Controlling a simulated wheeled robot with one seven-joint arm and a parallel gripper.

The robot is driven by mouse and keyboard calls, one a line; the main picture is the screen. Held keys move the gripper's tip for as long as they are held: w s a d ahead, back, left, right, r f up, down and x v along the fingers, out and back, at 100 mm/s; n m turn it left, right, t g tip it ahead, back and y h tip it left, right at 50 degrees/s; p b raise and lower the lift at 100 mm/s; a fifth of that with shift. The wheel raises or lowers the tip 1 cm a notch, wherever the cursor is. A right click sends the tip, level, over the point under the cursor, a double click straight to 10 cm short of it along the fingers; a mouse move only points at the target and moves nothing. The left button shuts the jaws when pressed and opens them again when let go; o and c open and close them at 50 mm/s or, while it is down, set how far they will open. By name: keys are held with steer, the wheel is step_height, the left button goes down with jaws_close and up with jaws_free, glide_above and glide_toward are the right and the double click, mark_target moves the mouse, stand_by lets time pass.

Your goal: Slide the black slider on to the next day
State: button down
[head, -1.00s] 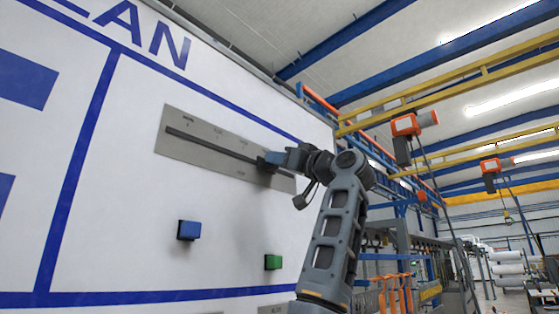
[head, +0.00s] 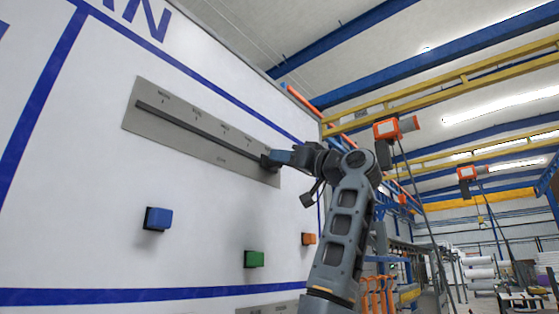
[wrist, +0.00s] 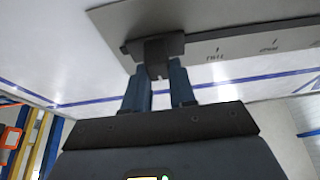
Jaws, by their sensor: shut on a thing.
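The black slider (wrist: 160,48) sits on the dark rail (head: 190,124) of a grey metal plate (head: 150,121) on the white board. In the wrist view, the two fingers of my gripper (wrist: 155,85) are shut on the slider's black knob. In the head view, my gripper (head: 272,159) is at the right end of the rail and hides much of the slider. Small day labels and tick marks run along the plate above the rail, too small to read surely. The label by the slider is hidden.
Below the plate, a blue block (head: 158,218), a green block (head: 254,259) and an orange block (head: 309,239) stick out of the board. Orange hoists (head: 396,128) hang from yellow beams at right. The board in front of the plate is otherwise clear.

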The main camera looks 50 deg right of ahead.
steer(key=shift+d, duration=0.2)
steer(key=c, duration=0.9)
jaws_free()
steer(key=shift+d, duration=0.1)
steer(key=b+v, duration=0.2)
steer(key=v, duration=0.5)
steer(key=shift+s+f+b, duration=0.2)
steer(key=shift+s+b, duration=0.15)
